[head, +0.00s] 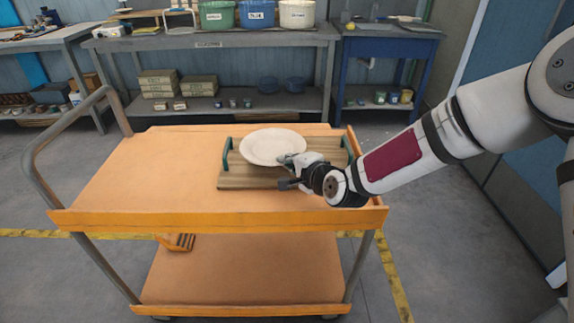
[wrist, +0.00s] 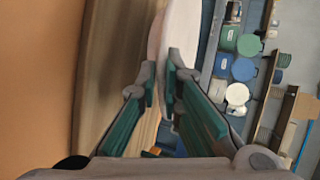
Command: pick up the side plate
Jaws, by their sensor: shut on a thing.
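The side plate (head: 270,145) is white and round, and it shows over the back part of a wooden tray (head: 235,181) with green handles. My gripper (head: 289,160) reaches in from the right and is shut on the plate's near rim. In the wrist view the plate (wrist: 175,28) shows edge-on between the two fingertips of my gripper (wrist: 161,72). The plate looks raised off the tray, though the size of the gap is hard to tell. The fingers hide a small part of the rim.
The tray rests on the top shelf of an orange cart (head: 130,180) with a metal push handle (head: 60,125) at the left. The cart's top is clear left of the tray. Behind stands a grey bench (head: 210,42) with green, blue and white bins.

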